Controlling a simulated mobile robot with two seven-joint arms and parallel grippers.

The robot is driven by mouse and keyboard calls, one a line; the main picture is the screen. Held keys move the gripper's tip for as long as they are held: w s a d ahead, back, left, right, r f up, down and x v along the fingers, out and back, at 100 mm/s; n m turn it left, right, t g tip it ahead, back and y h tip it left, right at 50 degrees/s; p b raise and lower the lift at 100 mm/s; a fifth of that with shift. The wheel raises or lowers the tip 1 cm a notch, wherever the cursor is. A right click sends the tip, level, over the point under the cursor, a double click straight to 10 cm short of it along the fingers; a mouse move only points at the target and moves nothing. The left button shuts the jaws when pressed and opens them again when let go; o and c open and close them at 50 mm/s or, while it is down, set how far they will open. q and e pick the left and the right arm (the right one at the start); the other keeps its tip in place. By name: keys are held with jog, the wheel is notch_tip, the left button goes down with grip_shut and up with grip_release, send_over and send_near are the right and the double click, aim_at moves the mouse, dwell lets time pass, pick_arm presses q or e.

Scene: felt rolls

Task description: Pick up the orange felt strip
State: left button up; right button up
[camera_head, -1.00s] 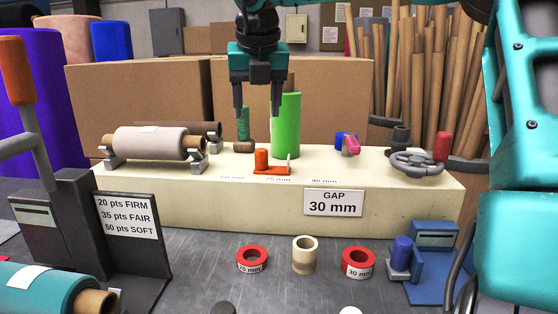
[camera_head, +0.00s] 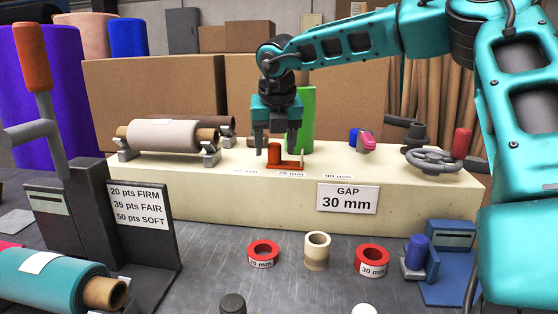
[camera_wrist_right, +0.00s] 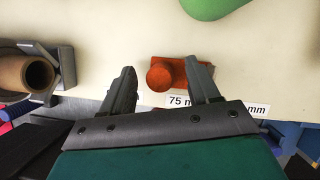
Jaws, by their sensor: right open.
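The orange felt piece (camera_head: 285,164) lies on top of the cream block, with a short upright round part at one end of a flat strip. It also shows in the right wrist view (camera_wrist_right: 160,76), above the "75 mm" label. My right gripper (camera_head: 276,150) is open and points down over it. My left gripper is not in view.
A green roll (camera_head: 307,118) stands right behind my right gripper. A pale roll (camera_head: 165,136) lies on a cradle to the left. A pink and blue piece (camera_head: 362,139) and a grey handwheel (camera_head: 430,159) are on the block (camera_head: 250,202) to the right.

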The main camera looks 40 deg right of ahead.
jog(key=shift+w+d+f, duration=0.1)
jog(key=shift+w+f, duration=0.1)
jog(key=shift+f, duration=0.25)
grip_shut()
dwell(0.3)
